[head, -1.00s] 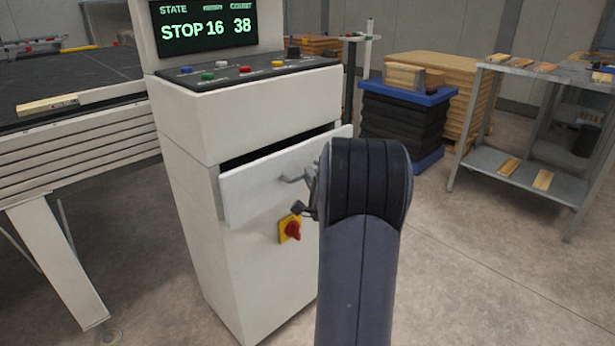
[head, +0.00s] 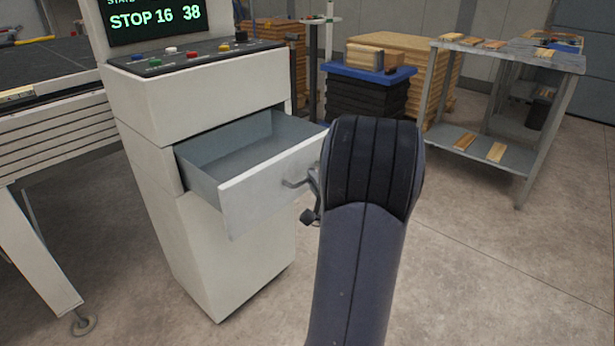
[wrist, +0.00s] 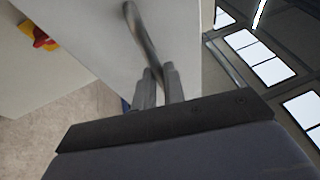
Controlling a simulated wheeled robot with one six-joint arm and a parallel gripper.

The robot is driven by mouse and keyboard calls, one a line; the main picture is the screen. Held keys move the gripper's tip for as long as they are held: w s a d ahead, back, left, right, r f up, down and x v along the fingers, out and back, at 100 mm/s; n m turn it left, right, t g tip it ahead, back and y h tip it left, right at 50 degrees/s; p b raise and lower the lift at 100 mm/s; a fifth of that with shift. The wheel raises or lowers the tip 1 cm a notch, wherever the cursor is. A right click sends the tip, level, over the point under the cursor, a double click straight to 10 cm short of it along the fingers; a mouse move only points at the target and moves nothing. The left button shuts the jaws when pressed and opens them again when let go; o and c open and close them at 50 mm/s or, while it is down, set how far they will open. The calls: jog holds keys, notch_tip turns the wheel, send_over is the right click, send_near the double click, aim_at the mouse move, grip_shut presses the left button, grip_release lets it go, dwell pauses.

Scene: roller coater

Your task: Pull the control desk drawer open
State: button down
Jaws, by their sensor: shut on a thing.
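The control desk (head: 200,97) is a white cabinet with a screen and buttons on top. Its drawer (head: 262,188) stands well out of the desk, and its grey inside shows and looks empty. The drawer's metal handle (head: 292,184) is on the front panel, partly hidden behind my arm in the head view. In the wrist view, my gripper (wrist: 160,78) is shut on the handle (wrist: 139,32), with a finger on each side of the bar. In the head view the fingers are mostly hidden by my arm.
A red and yellow switch (wrist: 40,38) is on the desk front below the drawer. A roller machine (head: 60,140) stands at the left. A blue-topped stack (head: 368,95) and a grey metal table (head: 500,110) stand behind. The floor at right is clear.

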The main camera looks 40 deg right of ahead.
jog(key=c, duration=1.5)
grip_release()
jog(key=p+v, duration=0.1)
jog(key=v, duration=0.9)
jog(key=shift+s+a, duration=0.15)
jog(key=shift+s, duration=0.2)
jog(key=shift+f, duration=0.1)
jog(key=shift+b+x, duration=0.6)
jog(key=shift+x, duration=5.3)
jog(key=shift+a+f, duration=0.1)
jog(key=shift+a, duration=0.1)
